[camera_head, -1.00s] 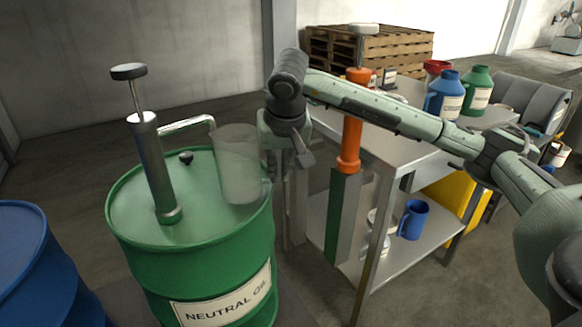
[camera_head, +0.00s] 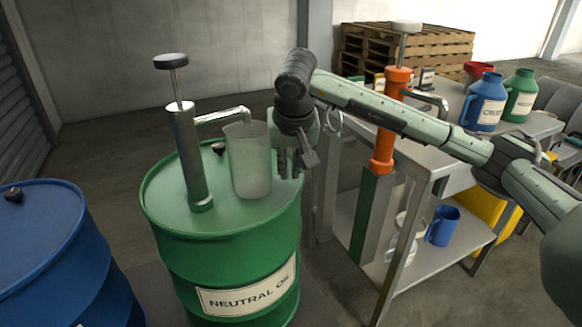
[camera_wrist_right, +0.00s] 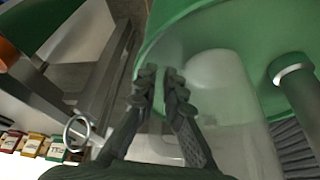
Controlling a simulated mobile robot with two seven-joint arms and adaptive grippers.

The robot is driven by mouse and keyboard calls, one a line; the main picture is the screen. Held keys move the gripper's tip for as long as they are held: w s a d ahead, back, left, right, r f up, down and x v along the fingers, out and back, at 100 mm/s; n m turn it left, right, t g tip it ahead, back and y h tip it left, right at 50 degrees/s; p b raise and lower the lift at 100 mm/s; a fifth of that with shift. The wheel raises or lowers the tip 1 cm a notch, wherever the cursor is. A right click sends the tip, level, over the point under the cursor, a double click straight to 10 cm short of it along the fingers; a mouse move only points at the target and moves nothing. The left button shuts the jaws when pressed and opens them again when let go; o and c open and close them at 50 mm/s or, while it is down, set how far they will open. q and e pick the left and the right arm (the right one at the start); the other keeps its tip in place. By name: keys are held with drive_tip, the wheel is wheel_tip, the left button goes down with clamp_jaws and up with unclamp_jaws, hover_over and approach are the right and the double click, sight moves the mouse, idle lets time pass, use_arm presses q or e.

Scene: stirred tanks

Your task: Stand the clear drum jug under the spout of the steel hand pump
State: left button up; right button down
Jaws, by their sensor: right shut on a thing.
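The clear drum jug (camera_head: 249,165) is upright over the right part of the green drum's top. Its mouth is right at the outer end of the spout (camera_head: 222,115) of the steel hand pump (camera_head: 188,155). I cannot tell whether its base touches the drum lid. My right gripper (camera_head: 291,165) is at the jug's right side, shut on it. In the right wrist view, the fingers (camera_wrist_right: 160,92) are beside the see-through jug (camera_wrist_right: 228,110), and the handle is hard to make out. My left gripper is not in view.
The green drum (camera_head: 230,265) carries the steel pump. A blue drum (camera_head: 45,250) stands at left. A steel table (camera_head: 440,155) at right holds blue and green jugs (camera_head: 485,102). An orange pump (camera_head: 390,120) stands behind my right arm. Wooden pallets (camera_head: 400,52) are at the back.

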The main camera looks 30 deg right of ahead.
drive_tip(key=shift+f+b, duration=0.55)
idle(0.4)
drive_tip(key=c, duration=1.6)
unclamp_jaws()
drive_tip(key=shift+o, duration=0.2)
drive_tip(key=v, duration=1.2)
